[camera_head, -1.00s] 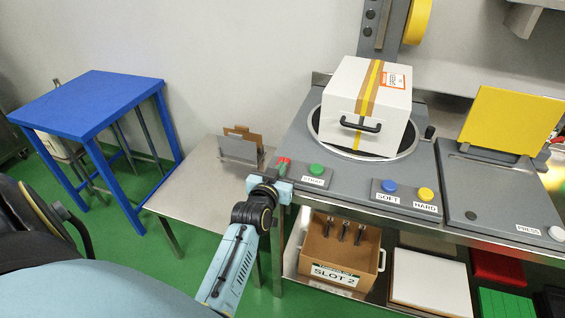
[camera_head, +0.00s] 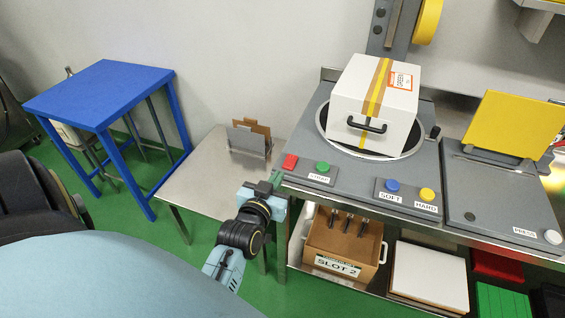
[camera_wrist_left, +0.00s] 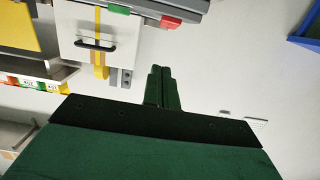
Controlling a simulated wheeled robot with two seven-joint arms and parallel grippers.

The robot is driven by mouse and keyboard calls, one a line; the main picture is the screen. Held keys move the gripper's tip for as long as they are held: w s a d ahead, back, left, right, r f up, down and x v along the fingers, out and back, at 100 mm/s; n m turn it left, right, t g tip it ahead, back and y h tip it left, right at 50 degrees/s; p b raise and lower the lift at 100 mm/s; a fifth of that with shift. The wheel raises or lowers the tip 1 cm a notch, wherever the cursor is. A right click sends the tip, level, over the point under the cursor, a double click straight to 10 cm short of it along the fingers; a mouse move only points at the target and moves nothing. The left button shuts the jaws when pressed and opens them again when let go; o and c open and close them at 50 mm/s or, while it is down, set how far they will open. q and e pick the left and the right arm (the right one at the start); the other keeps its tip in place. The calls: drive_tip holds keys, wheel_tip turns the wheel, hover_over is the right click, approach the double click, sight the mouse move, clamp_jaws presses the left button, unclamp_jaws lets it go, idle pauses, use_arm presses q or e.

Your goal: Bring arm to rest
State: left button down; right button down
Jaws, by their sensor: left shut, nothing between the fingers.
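My left arm reaches in from the bottom of the head view. Its gripper (camera_head: 275,179) is shut and empty, just in front of the strapping machine's left front corner, beside the red button (camera_head: 290,162). In the left wrist view the dark green fingers (camera_wrist_left: 161,72) are together with nothing between them. The red button (camera_wrist_left: 170,22) and the green button (camera_wrist_left: 119,9) show above them. My right gripper is not in view.
A white box (camera_head: 375,100) with a tan and yellow strap sits on the machine (camera_head: 300,150). A steel side table (camera_head: 190,185) holds a small rack (camera_head: 248,138). A blue table (camera_head: 100,92) stands at the left. The SLOT 2 bin (camera_head: 340,266) is below the machine.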

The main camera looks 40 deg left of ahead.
use_arm(q)
drive_tip(key=shift+v, duration=0.8)
drive_tip(key=s+d+f+m+g+h+b, duration=0.1)
drive_tip(key=s+d+f+g+h, duration=0.2)
drive_tip(key=f, duration=0.7)
drive_tip(key=s+d+f+m+g+b, duration=0.1)
drive_tip(key=s+d+f+g, duration=0.2)
drive_tip(key=f, duration=0.8)
drive_tip(key=s+d+f+m+g+h+b, duration=0.1)
drive_tip(key=s+d+f+h, duration=0.3)
drive_tip(key=f, duration=0.6)
drive_tip(key=s+f+m+g, duration=0.1)
drive_tip(key=s+f+g, duration=0.1)
drive_tip(key=s+f, duration=0.4)
drive_tip(key=s+a+f+m+g+y+b, duration=0.1)
drive_tip(key=s+f+g, duration=0.2)
drive_tip(key=s, duration=0.9)
drive_tip(key=s+a+f+m+g+y+b, duration=0.1)
drive_tip(key=s+f+g, duration=0.1)
drive_tip(key=s+f, duration=0.7)
drive_tip(key=shift+g, duration=0.3)
